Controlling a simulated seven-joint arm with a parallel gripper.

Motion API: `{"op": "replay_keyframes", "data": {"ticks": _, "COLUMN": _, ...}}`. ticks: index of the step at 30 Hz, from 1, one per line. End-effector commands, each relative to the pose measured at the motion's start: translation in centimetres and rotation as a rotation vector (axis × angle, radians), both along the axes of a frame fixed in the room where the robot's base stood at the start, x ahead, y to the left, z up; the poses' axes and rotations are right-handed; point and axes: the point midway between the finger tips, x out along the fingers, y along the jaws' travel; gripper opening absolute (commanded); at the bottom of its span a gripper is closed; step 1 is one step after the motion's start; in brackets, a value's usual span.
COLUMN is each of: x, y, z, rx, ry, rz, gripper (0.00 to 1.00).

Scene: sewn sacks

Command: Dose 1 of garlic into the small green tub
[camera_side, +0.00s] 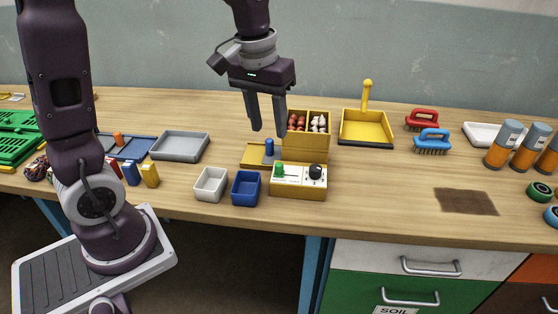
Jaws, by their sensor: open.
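A yellow dispenser box (304,147) stands in the middle of the table. White bulbs that look like garlic (318,123) sit in its right compartment, and reddish bulbs (296,121) in its left one. In front is a yellow control panel (298,193) with a green knob (280,169) and a black knob (316,171). A small pale grey tub (210,184) and a small blue tub (245,188) stand left of the panel. I see no small green tub. My gripper (268,131) is open and empty, pointing down above the table by the box's left side.
A yellow plate with a blue knob (269,147) lies left of the box. A yellow dustpan (367,126), red brush (421,119) and blue brush (432,141) are to the right. A grey tray (180,146) is left. Orange-and-grey canisters (502,146) stand far right.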

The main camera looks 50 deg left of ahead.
Motion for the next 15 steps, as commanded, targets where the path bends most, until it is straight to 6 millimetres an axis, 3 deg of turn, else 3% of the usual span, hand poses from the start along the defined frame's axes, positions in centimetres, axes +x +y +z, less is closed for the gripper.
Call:
{"op": "replay_keyframes", "data": {"ticks": 3, "x": 3.4, "y": 1.9, "z": -4.3, "rx": -0.013, "ry": 0.089, "rz": 0.095, "gripper": 0.41}}
{"op": "replay_keyframes", "data": {"ticks": 6, "x": 4.6, "y": 2.6, "z": -6.3, "rx": -0.016, "ry": 0.123, "rz": 0.134, "gripper": 0.41}}
{"op": "replay_keyframes", "data": {"ticks": 15, "x": 4.7, "y": 2.8, "z": -11.5, "rx": -0.018, "ry": 0.137, "rz": 0.145, "gripper": 0.41}}
